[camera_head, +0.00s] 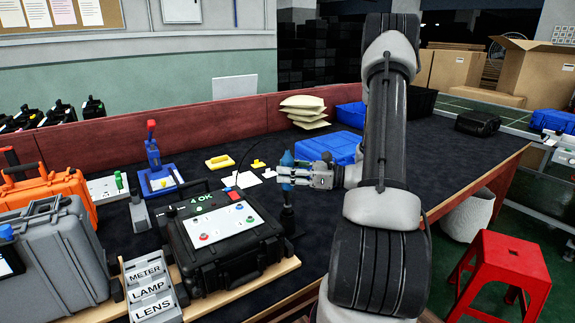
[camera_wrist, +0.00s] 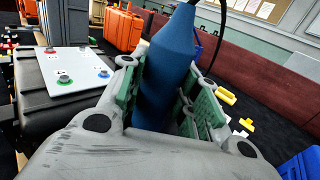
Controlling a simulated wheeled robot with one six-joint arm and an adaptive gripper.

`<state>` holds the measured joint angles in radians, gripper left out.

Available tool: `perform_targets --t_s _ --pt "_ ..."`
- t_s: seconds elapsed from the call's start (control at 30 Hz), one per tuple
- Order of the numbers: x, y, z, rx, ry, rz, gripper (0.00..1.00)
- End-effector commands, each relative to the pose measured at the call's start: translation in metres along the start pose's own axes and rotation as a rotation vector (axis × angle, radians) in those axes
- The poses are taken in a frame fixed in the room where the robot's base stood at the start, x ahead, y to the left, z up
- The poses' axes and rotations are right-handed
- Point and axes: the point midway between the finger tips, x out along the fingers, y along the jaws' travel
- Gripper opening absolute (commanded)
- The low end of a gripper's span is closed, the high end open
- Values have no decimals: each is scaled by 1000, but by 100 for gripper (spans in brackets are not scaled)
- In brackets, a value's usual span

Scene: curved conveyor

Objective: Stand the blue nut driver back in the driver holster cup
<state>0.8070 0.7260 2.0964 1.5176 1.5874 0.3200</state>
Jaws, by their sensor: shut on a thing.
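The blue nut driver (camera_head: 286,159) stands about upright between the fingers of my gripper (camera_head: 289,177) in the head view. In the wrist view the fingers with green pads close on both sides of its blue body (camera_wrist: 168,72). A dark upright piece (camera_head: 288,214) with a wider base shows right below my gripper, by the right side of the black case. I cannot tell how much of it is the driver's shank and how much is the holster cup. The driver's lower end is hidden in the wrist view.
A thin black cord (camera_head: 249,150) curves nearby. Yellow pieces and white cards lie on the dark table; a red stool (camera_head: 497,274) stands right.

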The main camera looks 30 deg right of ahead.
Motion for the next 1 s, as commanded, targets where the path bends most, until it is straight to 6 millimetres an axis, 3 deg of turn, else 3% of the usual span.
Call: perform_targets --t_s 0.7,1.0 --pt "0 0 -60 0 -1 0 0" --pt "0 0 -70 -1 -1 0 0"
